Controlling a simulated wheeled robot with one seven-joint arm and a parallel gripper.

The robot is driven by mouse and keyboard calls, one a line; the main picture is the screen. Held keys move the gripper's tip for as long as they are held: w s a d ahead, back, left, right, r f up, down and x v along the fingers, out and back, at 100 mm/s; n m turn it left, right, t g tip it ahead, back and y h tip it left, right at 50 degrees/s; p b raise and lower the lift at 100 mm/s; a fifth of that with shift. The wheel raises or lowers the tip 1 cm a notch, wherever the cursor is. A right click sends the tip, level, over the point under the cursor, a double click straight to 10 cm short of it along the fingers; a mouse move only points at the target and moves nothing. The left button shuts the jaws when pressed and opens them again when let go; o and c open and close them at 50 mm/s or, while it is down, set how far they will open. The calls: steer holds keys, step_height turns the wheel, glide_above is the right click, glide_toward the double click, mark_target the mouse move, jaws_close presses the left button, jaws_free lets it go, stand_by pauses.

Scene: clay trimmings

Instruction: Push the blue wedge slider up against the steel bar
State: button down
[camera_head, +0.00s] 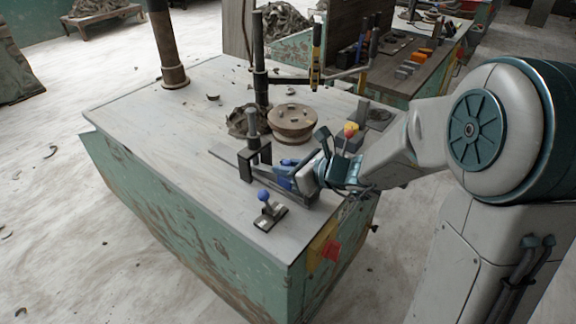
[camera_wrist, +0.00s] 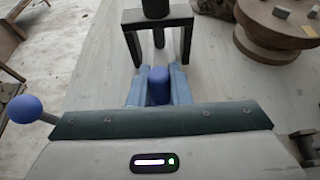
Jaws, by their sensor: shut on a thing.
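The blue wedge slider (camera_head: 289,162) is mostly hidden by my gripper in the head view. In the wrist view its rounded blue top (camera_wrist: 158,86) shows between the fingers. My gripper (camera_wrist: 156,80) is shut on it, low over the bench top. A dark arch-shaped block (camera_head: 254,157) with a post on top stands just ahead of the fingers, and a gap shows between them in the wrist view (camera_wrist: 133,48). A flat grey metal strip (camera_head: 226,154) runs out on the arch's far left side. I cannot tell which metal piece is the steel bar.
A blue-knobbed lever (camera_head: 265,197) stands on a small plate near the bench's front edge. A round wooden disc (camera_head: 292,122), a clay lump (camera_head: 240,122) and a tall dark post (camera_head: 260,65) are behind the arch. The left bench top (camera_head: 165,125) is mostly clear.

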steer(key=c, duration=1.3)
jaws_free()
steer(key=shift+d, duration=0.1)
steer(key=shift+c, duration=0.2)
steer(key=p+v, duration=0.2)
steer(key=v, duration=1.2)
steer(key=shift+s+f, duration=0.1)
steer(key=shift+f, duration=0.05)
steer(key=s+r+n+g+h+p, duration=0.35)
steer(key=s+n+g+p, duration=0.2)
steer(key=s+n, duration=0.65)
steer(key=s+d+r+n+t+h+p, duration=0.1)
steer(key=d+r+n+h+p, duration=0.4)
steer(key=n, duration=0.7)
steer(key=s+d+h, duration=0.1)
steer(key=d+h, duration=0.1)
steer(key=d, duration=0.1)
steer(key=shift+d+r+h, duration=0.2)
steer(key=shift+r+h, duration=0.15)
steer(key=shift+r, duration=0.05)
